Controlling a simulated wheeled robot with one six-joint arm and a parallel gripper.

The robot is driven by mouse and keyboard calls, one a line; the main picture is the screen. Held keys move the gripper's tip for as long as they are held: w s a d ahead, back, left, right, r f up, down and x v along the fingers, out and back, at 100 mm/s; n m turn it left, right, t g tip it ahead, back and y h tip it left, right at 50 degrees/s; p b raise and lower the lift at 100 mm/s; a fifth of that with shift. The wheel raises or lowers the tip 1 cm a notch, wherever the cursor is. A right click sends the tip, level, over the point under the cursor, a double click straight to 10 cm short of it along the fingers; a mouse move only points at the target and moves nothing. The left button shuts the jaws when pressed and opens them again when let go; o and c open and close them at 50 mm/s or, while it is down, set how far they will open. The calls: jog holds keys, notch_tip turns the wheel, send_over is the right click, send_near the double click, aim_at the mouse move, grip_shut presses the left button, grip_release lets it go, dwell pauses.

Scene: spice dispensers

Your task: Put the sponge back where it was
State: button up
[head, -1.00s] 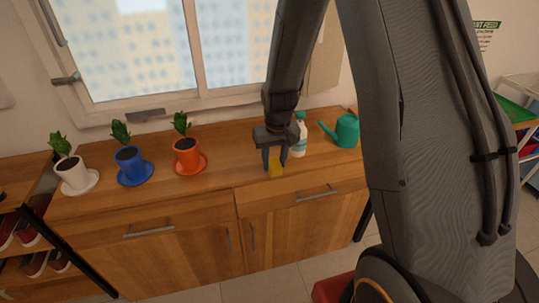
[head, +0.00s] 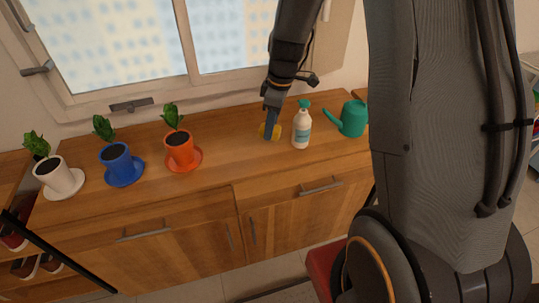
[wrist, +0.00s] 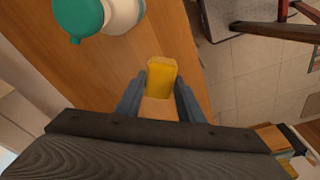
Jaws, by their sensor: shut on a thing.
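The yellow sponge (head: 263,131) is at the fingers of my gripper (head: 270,132), over the wooden cabinet top left of the spray bottle. In the wrist view the sponge (wrist: 162,82) sits between the two fingertips of my gripper (wrist: 160,100), which is shut on it. I cannot tell whether the sponge touches the wood.
A white spray bottle with a teal head (head: 301,128) stands just right of my gripper. A teal watering can (head: 352,119) is farther right. Orange (head: 180,152), blue (head: 117,162) and white (head: 56,178) plant pots stand on saucers to the left. Wood between the orange pot and gripper is clear.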

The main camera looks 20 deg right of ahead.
jog(key=n, duration=0.1)
jog(key=r+n, duration=0.1)
jog(key=n, duration=0.1)
jog(key=r+n, duration=0.1)
jog(key=n, duration=0.1)
jog(key=shift+s+a+r+g, duration=0.15)
jog(key=shift+s+r+g, duration=0.1)
jog(key=shift+g, duration=0.15)
jog(key=shift+s+n, duration=0.1)
jog(key=shift+n, duration=0.5)
notch_tip(320, 180, down, 10)
jog(key=p, duration=0.2)
jog(key=shift+r+p, duration=0.2)
jog(key=shift+p, duration=0.15)
jog(key=shift+f, duration=0.2)
jog(key=o, duration=1)
jog(key=shift+r, duration=0.2)
